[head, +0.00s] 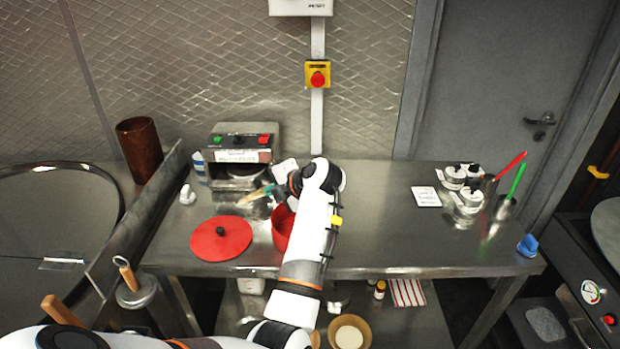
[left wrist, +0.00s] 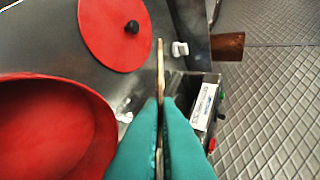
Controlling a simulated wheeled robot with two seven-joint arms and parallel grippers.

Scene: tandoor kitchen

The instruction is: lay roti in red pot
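The red pot (head: 281,226) stands on the steel counter, partly hidden behind my left arm. In the left wrist view the open red pot (left wrist: 105,135) fills the lower left and its visible inside looks empty. My left gripper (left wrist: 160,108) has teal fingers closed on a thin tan-brown roti (left wrist: 160,65), seen edge-on. In the head view the left gripper (head: 262,191) is small, just behind and left of the pot. The roti is above counter height, beside the pot's rim. My right gripper is not in view.
A red lid (head: 221,240) with a black knob lies left of the pot. A steel machine (head: 240,150) stands behind, and a white object (head: 187,195) stands at the left. Jars (head: 466,200) and a holder with red and green-handled tools are at the right.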

